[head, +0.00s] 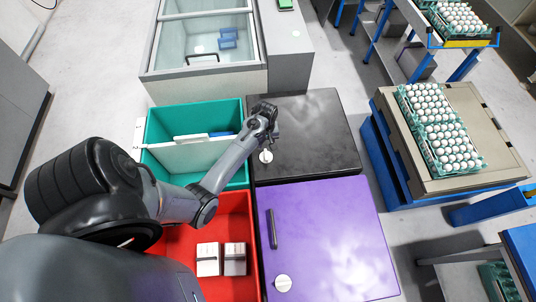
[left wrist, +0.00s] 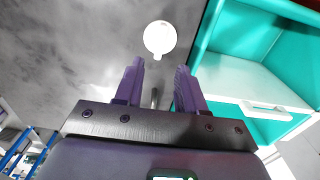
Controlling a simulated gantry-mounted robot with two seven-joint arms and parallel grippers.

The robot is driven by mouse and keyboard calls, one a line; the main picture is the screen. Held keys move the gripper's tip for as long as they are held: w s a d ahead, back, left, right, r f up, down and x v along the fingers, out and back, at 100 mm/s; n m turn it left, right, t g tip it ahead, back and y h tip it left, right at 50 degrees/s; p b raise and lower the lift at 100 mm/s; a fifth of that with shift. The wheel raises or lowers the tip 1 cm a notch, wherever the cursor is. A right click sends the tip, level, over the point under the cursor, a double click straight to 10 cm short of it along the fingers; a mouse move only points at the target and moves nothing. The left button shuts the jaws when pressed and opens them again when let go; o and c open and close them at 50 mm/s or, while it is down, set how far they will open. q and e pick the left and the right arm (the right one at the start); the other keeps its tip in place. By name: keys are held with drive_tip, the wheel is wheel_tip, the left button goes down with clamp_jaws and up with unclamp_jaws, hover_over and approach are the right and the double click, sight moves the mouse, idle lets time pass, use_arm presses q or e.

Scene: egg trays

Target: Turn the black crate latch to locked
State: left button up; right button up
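The black crate (head: 315,150) has a smooth, closed dark top. Its latch (head: 266,156) is a small white disc with a short tab, near the crate's left edge. In the left wrist view the latch (left wrist: 160,37) lies beyond the fingertips, its tab pointing toward the gripper. My left gripper (head: 273,134) is over the crate's left edge, just behind the latch in the head view. In the wrist view its two purple fingers (left wrist: 157,75) are apart, with the latch clear of them. A thin grey bar shows between them farther back. My right gripper is not in view.
A purple crate (head: 335,240) with its own white latch (head: 283,283) and a dark handle adjoins in front. A teal bin (head: 215,112) and a red bin (head: 242,210) stand on the left. Egg trays (head: 440,130) rest on a stand to the right.

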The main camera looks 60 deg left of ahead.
sight(266, 154)
use_arm(q)
wheel_tip(266, 154, down, 9)
drive_tip(key=shift+d+f+b, duration=0.1)
drive_tip(key=shift+f+b, duration=0.05)
drive_tip(key=shift+b, duration=0.7)
drive_tip(key=shift+c, duration=0.4)
clamp_jaws()
